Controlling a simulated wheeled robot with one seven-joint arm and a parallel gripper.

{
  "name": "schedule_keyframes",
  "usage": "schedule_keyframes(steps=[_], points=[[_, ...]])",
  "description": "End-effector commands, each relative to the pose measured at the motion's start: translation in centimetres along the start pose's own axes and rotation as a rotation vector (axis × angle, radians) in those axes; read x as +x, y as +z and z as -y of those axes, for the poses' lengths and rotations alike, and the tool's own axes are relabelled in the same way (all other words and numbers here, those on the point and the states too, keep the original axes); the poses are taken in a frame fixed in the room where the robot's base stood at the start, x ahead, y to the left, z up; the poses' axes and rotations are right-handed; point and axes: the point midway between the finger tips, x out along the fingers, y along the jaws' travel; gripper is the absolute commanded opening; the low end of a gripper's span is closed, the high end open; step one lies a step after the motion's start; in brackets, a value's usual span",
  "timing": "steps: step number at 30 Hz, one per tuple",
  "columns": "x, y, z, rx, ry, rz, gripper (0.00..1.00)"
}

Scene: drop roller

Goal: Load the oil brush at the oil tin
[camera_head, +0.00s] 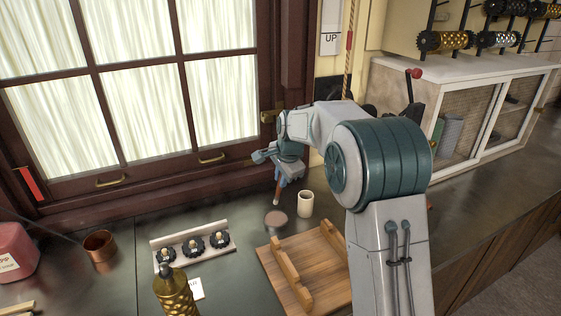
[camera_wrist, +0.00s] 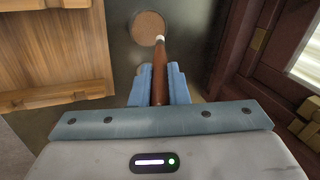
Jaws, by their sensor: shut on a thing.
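My gripper (camera_head: 283,179) is shut on the reddish-brown handle of the oil brush (camera_wrist: 160,85), which points downward. The brush shows partly below my gripper in the head view (camera_head: 277,194). Its pale tip lies over the near right edge of the round tin in the wrist view; I cannot tell whether they touch. This shallow tin with a brown top, which I take for the oil tin (camera_head: 276,221), stands on the dark counter. It also shows at the top of the wrist view (camera_wrist: 148,28). In the head view the brush hangs above and behind the tin.
A cream cup (camera_head: 306,204) stands just right of the tin. A wooden board with two rails (camera_head: 296,291) lies in front. The window wall is close behind.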

Motion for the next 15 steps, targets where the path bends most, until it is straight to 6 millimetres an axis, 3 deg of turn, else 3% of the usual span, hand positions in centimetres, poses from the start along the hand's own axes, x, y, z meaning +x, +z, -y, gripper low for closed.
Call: schedule_keyframes(steps=[8,15], points=[[0.6,0.1,-0.2,-0.001,0.0,0.0,0.0],[2.7,0.2,-1.0,-0.001,0.0,0.001,0.0]])
